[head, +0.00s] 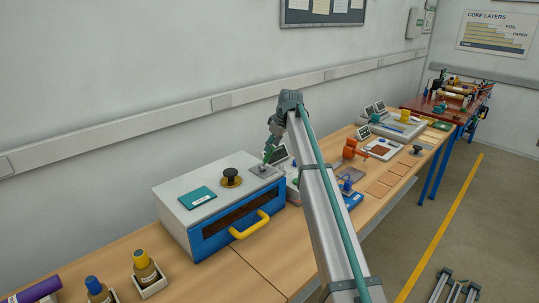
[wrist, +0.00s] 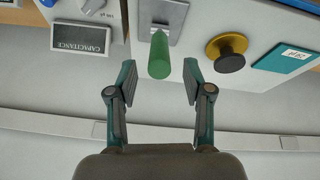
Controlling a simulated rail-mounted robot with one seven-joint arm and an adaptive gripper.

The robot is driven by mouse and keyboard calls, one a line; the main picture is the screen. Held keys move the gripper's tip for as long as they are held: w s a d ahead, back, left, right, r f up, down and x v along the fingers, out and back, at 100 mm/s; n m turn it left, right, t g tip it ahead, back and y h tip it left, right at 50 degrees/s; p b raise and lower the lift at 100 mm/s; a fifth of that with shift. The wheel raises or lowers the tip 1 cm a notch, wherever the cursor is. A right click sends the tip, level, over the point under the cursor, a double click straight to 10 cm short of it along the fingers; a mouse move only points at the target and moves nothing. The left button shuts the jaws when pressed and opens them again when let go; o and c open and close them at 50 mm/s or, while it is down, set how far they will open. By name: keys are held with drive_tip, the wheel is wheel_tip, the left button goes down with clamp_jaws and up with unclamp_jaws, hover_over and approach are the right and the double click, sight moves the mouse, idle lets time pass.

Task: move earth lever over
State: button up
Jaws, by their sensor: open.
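The earth lever (wrist: 159,54) has a green round handle rising from a grey plate (wrist: 164,19) on top of a white and blue cabinet (head: 222,178). In the head view the lever (head: 268,152) is small and partly hidden by my arm. My gripper (wrist: 158,76) is open, with one finger on each side of the green handle. The handle's end reaches between the fingertips, with a visible gap on both sides. My gripper also shows in the head view (head: 275,136), above the cabinet's right rear part.
On the cabinet top are a black knob on a yellow base (wrist: 227,50) and a teal labelled card (wrist: 285,57). A capacitance display (wrist: 81,39) stands beside the cabinet. Bottles (head: 146,267) stand at the bench's near left. The wall is close behind.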

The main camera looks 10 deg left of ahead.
sight(268, 156)
drive_tip(key=p+x, duration=0.2)
drive_tip(key=x, duration=0.5)
clamp_jaws()
idle(0.3)
